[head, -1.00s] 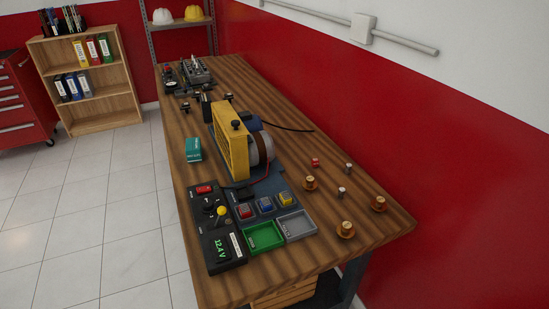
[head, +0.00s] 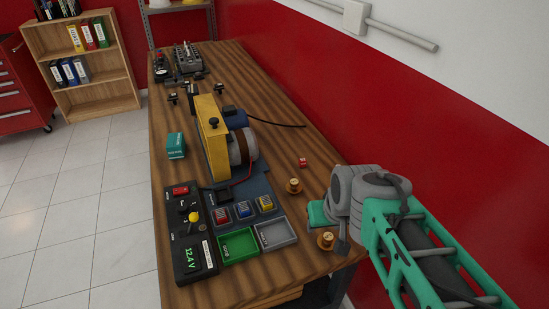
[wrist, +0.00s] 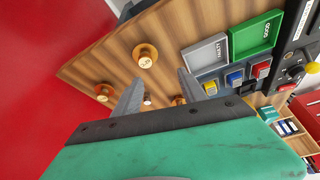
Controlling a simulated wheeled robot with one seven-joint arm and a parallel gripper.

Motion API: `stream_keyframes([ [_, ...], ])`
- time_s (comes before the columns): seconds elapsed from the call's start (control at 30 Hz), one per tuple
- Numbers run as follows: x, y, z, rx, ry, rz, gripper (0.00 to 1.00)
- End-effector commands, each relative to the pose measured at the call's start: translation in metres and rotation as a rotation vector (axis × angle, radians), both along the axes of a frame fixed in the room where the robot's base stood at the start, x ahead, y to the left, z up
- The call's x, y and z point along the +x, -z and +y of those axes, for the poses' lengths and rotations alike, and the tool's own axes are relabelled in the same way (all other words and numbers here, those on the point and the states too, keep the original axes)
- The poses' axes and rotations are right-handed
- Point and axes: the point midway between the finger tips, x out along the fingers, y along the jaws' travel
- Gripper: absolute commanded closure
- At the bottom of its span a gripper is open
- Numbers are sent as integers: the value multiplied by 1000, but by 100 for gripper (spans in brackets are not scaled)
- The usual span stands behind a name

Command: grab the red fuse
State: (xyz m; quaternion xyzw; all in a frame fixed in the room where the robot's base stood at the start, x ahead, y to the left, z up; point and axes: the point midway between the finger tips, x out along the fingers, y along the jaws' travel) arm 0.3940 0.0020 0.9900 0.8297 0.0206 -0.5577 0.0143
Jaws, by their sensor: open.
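A small red piece (head: 302,162) lies on the bench right of the yellow-cased machine in the head view. A red block-shaped piece (head: 221,215) also sits in a dark holder beside a blue one (head: 244,209) and a yellow one (head: 265,202). I cannot tell for certain which red piece is the fuse. The red piece in the holder also shows in the wrist view (wrist: 261,69). My gripper (wrist: 160,76) is open, above the bench's right end, apart from both. A small silver piece (wrist: 147,100) shows beyond and between its fingers.
Copper-coloured knobs (head: 294,186) stand on the bench near my gripper, one larger in the wrist view (wrist: 145,57). A green tray (head: 238,246) and grey tray (head: 276,235) lie left of it. The red wall (head: 430,150) is close on the right.

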Motion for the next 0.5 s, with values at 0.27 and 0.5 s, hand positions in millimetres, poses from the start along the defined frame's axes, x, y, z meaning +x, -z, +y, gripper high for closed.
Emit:
stream_keyframes([
  [0.27,204,33,15,72,-156,-478,51],
  [0.5,260,62,-3,84,-107,-765,51],
])
